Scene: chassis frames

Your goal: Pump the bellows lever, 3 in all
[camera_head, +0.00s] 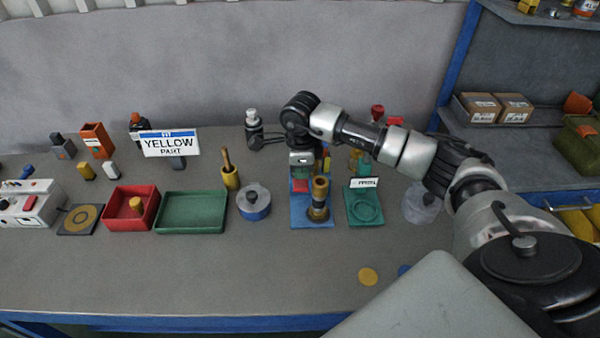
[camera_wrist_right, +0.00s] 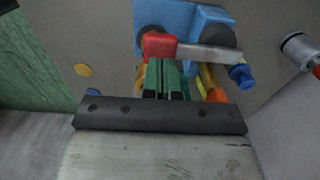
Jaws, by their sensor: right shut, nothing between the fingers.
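The bellows device stands on a blue base (camera_head: 298,218) at the middle of the bench, with a brass cylinder (camera_head: 319,190) on it. The base also shows at the top of the right wrist view (camera_wrist_right: 185,12). Its lever is a grey bar (camera_wrist_right: 208,54) with a red end (camera_wrist_right: 159,46); red also shows just below my gripper in the head view. My right gripper (camera_head: 301,172) is shut and empty, pointing down over the device. In the wrist view its fingertips lie close beside the red end; I cannot tell whether they touch. My left gripper is not in view.
Left of the device are a grey-blue round tin (camera_head: 254,204), a green tray (camera_head: 190,227) and a red tray (camera_head: 120,220). A green plate (camera_head: 365,219) is close on the right. A yellow disc (camera_head: 368,276) lies near the front. The front left bench is clear.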

